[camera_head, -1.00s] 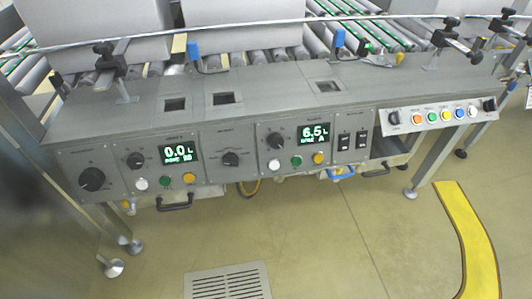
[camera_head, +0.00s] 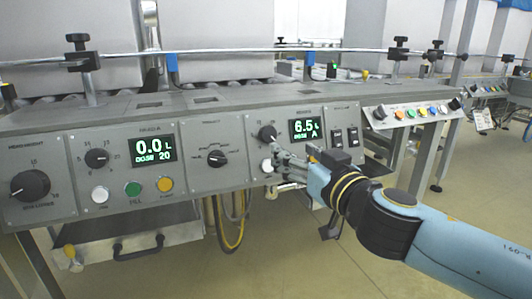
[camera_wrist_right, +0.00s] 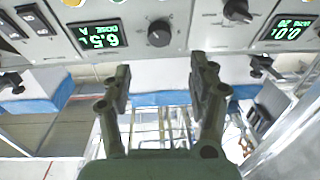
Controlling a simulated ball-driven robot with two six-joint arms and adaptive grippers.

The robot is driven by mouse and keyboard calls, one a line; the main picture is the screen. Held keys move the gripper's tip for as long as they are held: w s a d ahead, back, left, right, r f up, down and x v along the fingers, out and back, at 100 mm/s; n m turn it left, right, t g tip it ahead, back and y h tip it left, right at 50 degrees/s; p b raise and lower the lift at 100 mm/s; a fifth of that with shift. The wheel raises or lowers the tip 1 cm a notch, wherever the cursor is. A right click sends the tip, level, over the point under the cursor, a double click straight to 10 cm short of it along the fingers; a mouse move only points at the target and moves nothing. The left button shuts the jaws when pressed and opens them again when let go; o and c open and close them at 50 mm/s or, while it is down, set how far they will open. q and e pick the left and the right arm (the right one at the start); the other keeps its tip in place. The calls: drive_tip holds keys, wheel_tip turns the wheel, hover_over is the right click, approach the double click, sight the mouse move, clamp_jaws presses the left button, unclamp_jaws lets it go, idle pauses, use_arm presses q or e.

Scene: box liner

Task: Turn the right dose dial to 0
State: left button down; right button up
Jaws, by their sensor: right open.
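The right dose dial (camera_head: 266,132) is a small black knob on the grey panel, left of the green display (camera_head: 306,130) reading 6.5 L. My right gripper (camera_head: 280,160) is just in front of the panel, slightly below the dial. In the right wrist view, where the panel appears upside down, the dial (camera_wrist_right: 160,33) lies beyond the fingertips, roughly centred between the two fingers (camera_wrist_right: 160,78). The buttons below the dial are partly hidden by my gripper in the head view. My left gripper is not in view.
The left display (camera_head: 154,148) reads 0.0 L, dose 20, beside another dial (camera_head: 96,158). A mode knob (camera_head: 217,158) sits between the two units. Black switches (camera_head: 344,138) and an angled button box (camera_head: 410,112) are to the right. Yellow cables (camera_head: 230,222) hang below the panel.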

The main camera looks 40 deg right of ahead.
sight(270, 134)
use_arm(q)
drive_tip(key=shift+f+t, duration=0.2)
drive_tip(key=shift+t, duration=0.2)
use_arm(e)
drive_tip(key=w, duration=0.3)
drive_tip(key=w+d, duration=0.1)
drive_tip(key=w, duration=0.6)
drive_tip(key=shift+w+d+r, duration=0.1)
drive_tip(key=shift+d, duration=0.3)
drive_tip(key=c, duration=1.1)
drive_tip(key=shift+c, duration=0.2)
